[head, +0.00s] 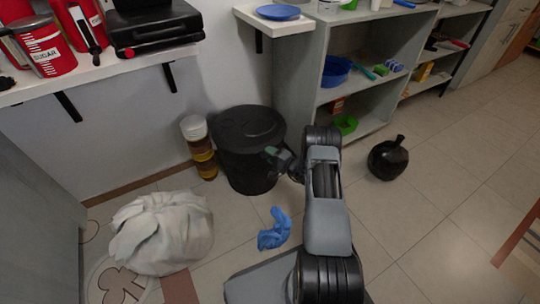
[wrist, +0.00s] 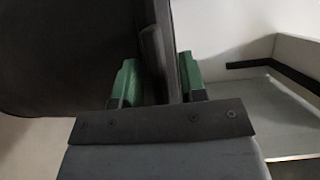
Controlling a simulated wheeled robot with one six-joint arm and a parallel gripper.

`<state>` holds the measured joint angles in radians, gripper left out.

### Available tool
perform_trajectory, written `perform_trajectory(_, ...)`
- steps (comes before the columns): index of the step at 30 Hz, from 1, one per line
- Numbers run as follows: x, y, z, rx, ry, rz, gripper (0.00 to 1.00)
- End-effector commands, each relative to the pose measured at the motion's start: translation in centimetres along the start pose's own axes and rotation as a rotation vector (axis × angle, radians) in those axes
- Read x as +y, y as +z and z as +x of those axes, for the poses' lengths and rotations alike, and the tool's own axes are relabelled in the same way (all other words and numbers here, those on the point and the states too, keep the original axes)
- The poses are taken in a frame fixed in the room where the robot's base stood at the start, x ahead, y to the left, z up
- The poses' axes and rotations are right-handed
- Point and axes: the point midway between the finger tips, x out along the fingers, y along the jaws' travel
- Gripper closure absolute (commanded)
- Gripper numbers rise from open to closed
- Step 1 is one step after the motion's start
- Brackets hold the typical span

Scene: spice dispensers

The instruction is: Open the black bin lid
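The black bin (head: 245,165) stands on the floor against the wall. Its round black lid (head: 248,125) lies flat on top, closed. My gripper (head: 275,156) is at the bin's front right side, just below the lid's edge. In the wrist view its two green fingertips (wrist: 160,82) stand apart with a dark edge (wrist: 158,50) between them, and a broad dark surface fills the left. The right finger looks close to that edge. Whether the fingers press on it cannot be told.
A white sack (head: 160,235) and a crumpled blue item (head: 274,230) lie on the floor in front. Grey shelves (head: 300,75) rise behind right. A black vase (head: 388,158) stands on the floor at right.

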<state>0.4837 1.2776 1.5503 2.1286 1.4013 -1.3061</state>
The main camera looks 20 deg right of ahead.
Motion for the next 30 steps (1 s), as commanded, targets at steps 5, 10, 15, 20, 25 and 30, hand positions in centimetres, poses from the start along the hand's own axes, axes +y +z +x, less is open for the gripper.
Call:
perform_trajectory(5,0.0,0.0,0.0,0.0,0.0,0.0,0.78)
perform_trajectory(10,0.0,0.0,0.0,0.0,0.0,0.0,0.94)
perform_trajectory(15,0.0,0.0,0.0,0.0,0.0,0.0,1.0)
perform_trajectory(20,0.0,0.0,0.0,0.0,0.0,0.0,1.0)
perform_trajectory(25,-0.3,-0.1,-0.1,0.002,0.004,0.002,1.0)
perform_trajectory(30,-2.5,-1.2,-1.0,0.025,0.042,0.017,1.0)
